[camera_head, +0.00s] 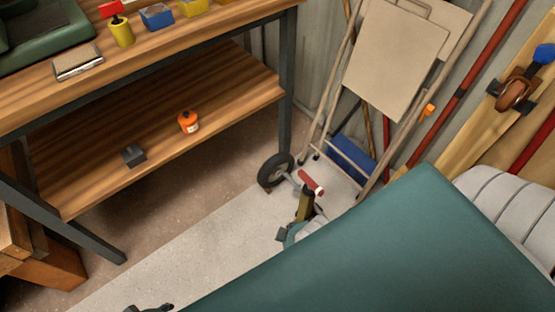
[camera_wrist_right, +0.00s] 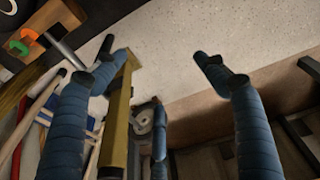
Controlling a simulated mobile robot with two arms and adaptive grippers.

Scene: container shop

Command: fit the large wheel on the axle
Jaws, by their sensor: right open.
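A black-tyred wheel (camera_head: 267,173) stands upright on the floor beside the bench leg in the head view. A short grey rod (camera_head: 295,180) shows beside it; I cannot tell whether the wheel is on it. A red and white cylinder (camera_head: 311,183) and an olive upright bar (camera_head: 305,205) are just to its right. My right gripper (camera_wrist_right: 155,56) is open, its blue fingers spread, with the yellowish bar (camera_wrist_right: 118,120) seen between them; I see no clear grip. In the head view it is mostly hidden by a large teal surface. A dark tip of my left gripper (camera_head: 150,308) shows at the bottom edge.
A wooden bench (camera_head: 200,30) with a lower shelf (camera_head: 90,165) stands at left. The shelf bears an orange pot (camera_head: 188,122) and a dark block (camera_head: 134,156). Pale floor (camera_head: 190,255) is clear in front of the bench.

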